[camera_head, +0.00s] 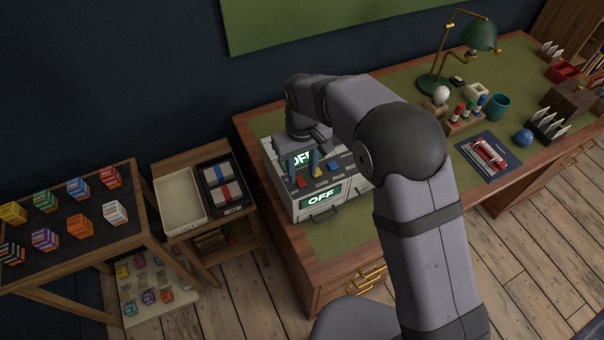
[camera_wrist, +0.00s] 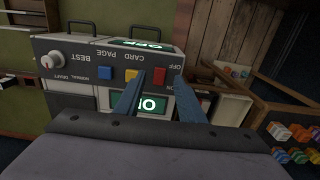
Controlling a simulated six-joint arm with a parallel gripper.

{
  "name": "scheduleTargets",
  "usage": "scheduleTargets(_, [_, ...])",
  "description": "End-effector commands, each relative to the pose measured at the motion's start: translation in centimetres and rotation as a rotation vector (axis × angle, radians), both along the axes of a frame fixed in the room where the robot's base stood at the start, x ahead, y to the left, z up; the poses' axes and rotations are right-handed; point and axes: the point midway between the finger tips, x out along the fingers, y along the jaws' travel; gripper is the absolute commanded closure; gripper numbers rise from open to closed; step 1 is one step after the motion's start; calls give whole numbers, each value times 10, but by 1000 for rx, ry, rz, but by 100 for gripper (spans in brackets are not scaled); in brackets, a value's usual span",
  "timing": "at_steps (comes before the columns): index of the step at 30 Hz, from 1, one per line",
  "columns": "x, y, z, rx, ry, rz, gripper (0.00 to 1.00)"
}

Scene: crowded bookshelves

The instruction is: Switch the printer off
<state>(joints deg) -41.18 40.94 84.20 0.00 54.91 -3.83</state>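The pale grey printer (camera_head: 355,190) stands on the left end of the desk's green top. Its front display (camera_head: 320,199) reads OFF; a second display on top is partly hidden by my gripper and shows OF. A red switch (camera_head: 302,181) sits left of a yellow one (camera_head: 318,173) and a blue one (camera_head: 334,167). In the wrist view the red switch (camera_wrist: 160,75) lies between my fingertips, near the printed word OFF. My gripper (camera_wrist: 160,76) is open and empty, its blue fingers over the panel. I cannot tell whether they touch it.
A white knob (camera_wrist: 52,60) is on the same panel. A low side table holds a cream tray (camera_head: 180,200) and a dark case (camera_head: 222,190). Coloured boxes fill a table at left. A green lamp (camera_head: 478,36), teal cup (camera_head: 498,106) and small items occupy the desk's right.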

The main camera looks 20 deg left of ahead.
Motion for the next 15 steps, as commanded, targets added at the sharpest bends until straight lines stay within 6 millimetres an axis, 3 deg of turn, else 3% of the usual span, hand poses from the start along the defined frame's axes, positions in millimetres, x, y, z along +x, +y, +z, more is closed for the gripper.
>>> scheduleTargets(7, [0, 0, -26, -1, 1, 0, 64])
scheduleTargets(15, [0, 0, -35, 1, -1, 0, 64])
